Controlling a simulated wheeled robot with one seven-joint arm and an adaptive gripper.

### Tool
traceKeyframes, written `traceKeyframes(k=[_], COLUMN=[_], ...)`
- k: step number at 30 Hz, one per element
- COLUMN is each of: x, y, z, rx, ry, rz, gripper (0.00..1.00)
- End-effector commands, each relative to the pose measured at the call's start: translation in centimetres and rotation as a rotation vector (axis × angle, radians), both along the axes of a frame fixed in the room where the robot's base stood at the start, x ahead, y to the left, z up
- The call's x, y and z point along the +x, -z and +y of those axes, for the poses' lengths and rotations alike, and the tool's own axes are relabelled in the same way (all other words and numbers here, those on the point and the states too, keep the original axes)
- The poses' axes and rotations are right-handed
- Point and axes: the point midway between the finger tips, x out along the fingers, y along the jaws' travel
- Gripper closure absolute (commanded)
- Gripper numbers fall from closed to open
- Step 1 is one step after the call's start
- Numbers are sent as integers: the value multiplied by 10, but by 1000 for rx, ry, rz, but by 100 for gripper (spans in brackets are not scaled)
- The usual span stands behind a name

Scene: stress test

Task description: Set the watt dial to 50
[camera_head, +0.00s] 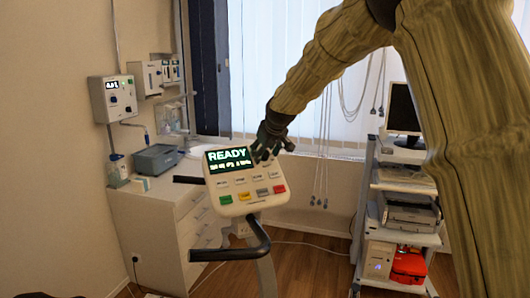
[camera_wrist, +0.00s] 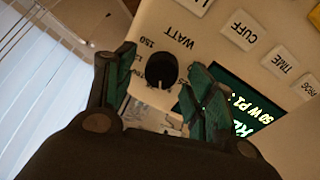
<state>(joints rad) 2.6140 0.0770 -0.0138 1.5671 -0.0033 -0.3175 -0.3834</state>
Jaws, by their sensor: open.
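The console (camera_head: 245,183) of an exercise bike shows a lit screen (camera_head: 228,159) reading READY, with a blurred second line. In the wrist view the screen (camera_wrist: 240,105) appears turned and partly reads "50 W". The black watt dial (camera_wrist: 162,69) is under the printed word WATT, with numbers such as 150 around it. My gripper (camera_head: 264,152) is at the console's upper right corner and hides the dial in the head view. In the wrist view my open gripper (camera_wrist: 158,63) has one finger on each side of the dial; I cannot tell whether either touches it.
Console buttons (camera_head: 247,196) lie below the screen. A black handlebar (camera_head: 240,252) sticks out in front. A white cabinet (camera_head: 165,215) stands at the left, and a trolley (camera_head: 398,205) with a monitor and printer at the right. The wooden floor between is mostly clear.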

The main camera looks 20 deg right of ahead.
Motion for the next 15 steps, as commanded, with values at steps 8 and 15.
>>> traceKeyframes(k=[8,15], x=[-7,-30], y=[-6,-33], z=[0,-1], rx=[0,1], ry=[0,0], rz=[2,0], gripper=[46,46])
